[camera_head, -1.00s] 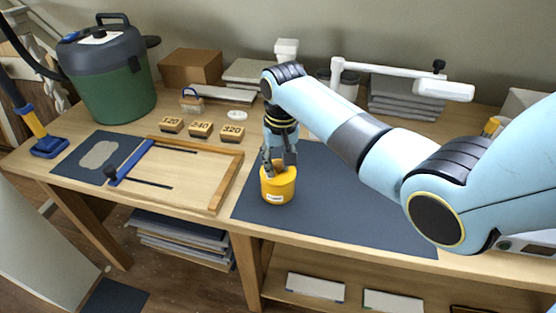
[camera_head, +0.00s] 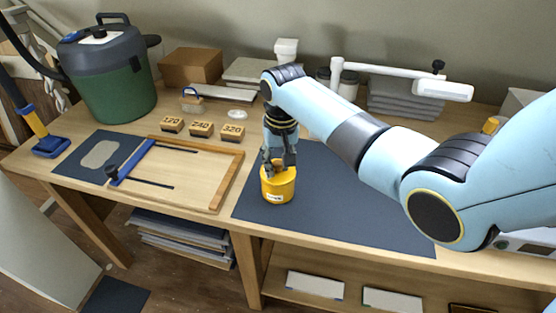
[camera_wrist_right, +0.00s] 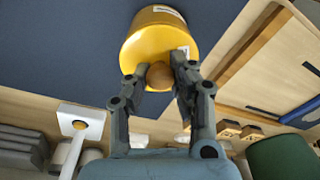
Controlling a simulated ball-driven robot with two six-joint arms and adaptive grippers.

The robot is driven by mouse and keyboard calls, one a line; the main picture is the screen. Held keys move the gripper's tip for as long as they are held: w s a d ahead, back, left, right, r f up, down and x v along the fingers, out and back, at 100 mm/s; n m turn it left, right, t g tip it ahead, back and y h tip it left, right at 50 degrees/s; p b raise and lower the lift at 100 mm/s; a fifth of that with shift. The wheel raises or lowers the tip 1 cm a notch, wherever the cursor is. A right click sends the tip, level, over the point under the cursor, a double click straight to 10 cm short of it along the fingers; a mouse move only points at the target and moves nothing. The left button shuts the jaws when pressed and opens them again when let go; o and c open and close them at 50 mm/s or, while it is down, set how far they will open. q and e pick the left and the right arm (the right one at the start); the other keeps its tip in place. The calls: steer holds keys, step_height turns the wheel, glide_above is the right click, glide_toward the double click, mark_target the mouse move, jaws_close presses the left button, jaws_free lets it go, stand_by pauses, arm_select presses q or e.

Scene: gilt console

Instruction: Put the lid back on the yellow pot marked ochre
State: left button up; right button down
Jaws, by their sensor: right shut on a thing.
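The yellow pot (camera_head: 278,190) with a small white label stands upright near the left edge of the dark mat (camera_head: 340,205). Its yellow lid (camera_wrist_right: 152,48) with a round wooden knob (camera_wrist_right: 159,75) is at the pot's top, lined up with it. The fingers cover part of the lid, so I cannot tell whether it sits fully down. My right gripper (camera_head: 278,165) comes from above and is shut on the knob; in the wrist view the two fingers (camera_wrist_right: 158,80) lie on either side of it. My left gripper is not in view.
A wooden frame (camera_head: 228,183) with a blue bar lies left of the pot. Several numbered blocks (camera_head: 201,130) and a small white disc (camera_head: 237,114) lie behind. A green vacuum (camera_head: 113,85) stands at the back left. The mat right of the pot is clear.

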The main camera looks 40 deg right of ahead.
steer(key=shift+p, duration=0.3)
stand_by(0.5)
steer(key=shift+f, duration=0.15)
stand_by(1.1)
steer(key=shift+p, duration=0.6)
steer(key=c, duration=1.1)
jaws_free()
steer(key=shift+o, duration=0.4)
steer(key=o, duration=0.4)
steer(key=shift+o, duration=0.2)
